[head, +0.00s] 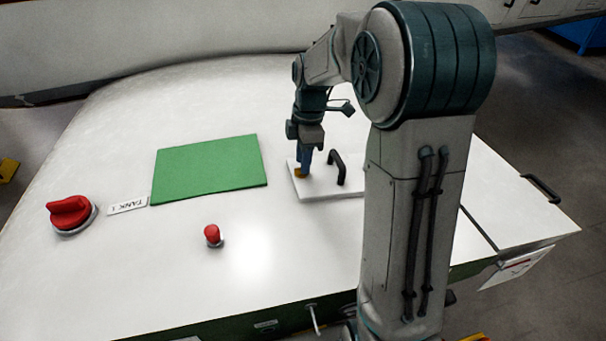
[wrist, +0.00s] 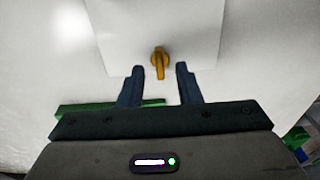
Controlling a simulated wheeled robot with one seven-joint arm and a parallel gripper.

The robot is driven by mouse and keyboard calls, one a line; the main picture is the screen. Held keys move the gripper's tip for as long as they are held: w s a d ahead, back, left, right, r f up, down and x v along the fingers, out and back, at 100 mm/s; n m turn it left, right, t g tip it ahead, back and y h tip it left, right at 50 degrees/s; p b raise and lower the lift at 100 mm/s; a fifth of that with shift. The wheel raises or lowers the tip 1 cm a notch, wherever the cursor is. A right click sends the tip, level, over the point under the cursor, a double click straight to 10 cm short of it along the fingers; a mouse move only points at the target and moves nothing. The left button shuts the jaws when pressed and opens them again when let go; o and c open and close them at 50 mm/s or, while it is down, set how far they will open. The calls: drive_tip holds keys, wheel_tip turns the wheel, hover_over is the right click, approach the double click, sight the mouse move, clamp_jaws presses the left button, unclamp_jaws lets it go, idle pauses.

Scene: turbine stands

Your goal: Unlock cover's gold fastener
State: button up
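The gold fastener (head: 301,172) sits on the white cover (head: 325,190), near its left edge in the head view. In the wrist view the fastener (wrist: 160,64) is a small gold knob with a bar, on the edge part of the cover (wrist: 150,25). My gripper (head: 304,164) points down at it. In the wrist view my gripper (wrist: 159,72) has its two dark fingers spread, one on each side of the fastener. A gap shows between each finger and the gold bar. Whether the fingertips reach down to its height is hard to tell.
A black handle (head: 337,167) rises from the cover just right of my gripper. A green mat (head: 208,169), a red knob (head: 70,213), a small red button (head: 212,235) and a TANK 1 label (head: 127,205) are on the white surface. The surface between them is clear.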

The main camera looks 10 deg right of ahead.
wheel_tip(320, 180, down, 2)
drive_tip(key=shift+s+a+f+b, duration=0.1)
drive_tip(key=shift+f+b, duration=0.05)
drive_tip(key=shift+b, duration=0.35)
